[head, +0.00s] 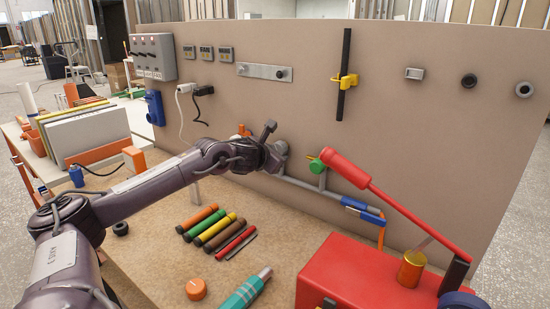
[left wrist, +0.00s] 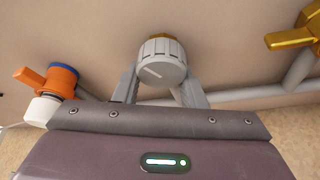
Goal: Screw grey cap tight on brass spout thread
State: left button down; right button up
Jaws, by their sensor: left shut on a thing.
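The grey ribbed cap (left wrist: 161,64) sits between the two grey fingers of my left gripper (left wrist: 160,80) in the left wrist view. The gripper is shut on it. A little brass of the spout thread (left wrist: 162,37) shows just behind the cap's upper edge; the rest is hidden by the cap. I cannot tell how far the cap is on the thread. In the head view my left gripper (head: 274,156) reaches to the wall panel, with the grey cap (head: 281,147) at its tip. My right gripper is not in view.
An orange-handled valve (left wrist: 57,80) is left of the gripper. A red box (head: 365,275) with a long lever stands right. Several coloured tubes (head: 208,228) lie on the bench.

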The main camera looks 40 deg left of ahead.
pick_arm(q)
jog(key=shift+w+d+r, duration=0.15)
jog(key=shift+d+r, duration=0.15)
jog(key=shift+r, duration=0.05)
jog(key=c, duration=1.2)
grip_release()
jog(key=shift+r+m, duration=0.1)
jog(key=shift+m, duration=0.2)
jog(key=shift+c, duration=0.2)
jog(key=o, duration=0.4)
jog(key=shift+w+d, duration=0.1)
jog(key=shift+d, duration=0.35)
jog(key=shift+a, duration=0.4)
jog(key=b+v, duration=0.2)
jog(key=v, duration=0.6)
jog(key=shift+d+f, duration=0.25)
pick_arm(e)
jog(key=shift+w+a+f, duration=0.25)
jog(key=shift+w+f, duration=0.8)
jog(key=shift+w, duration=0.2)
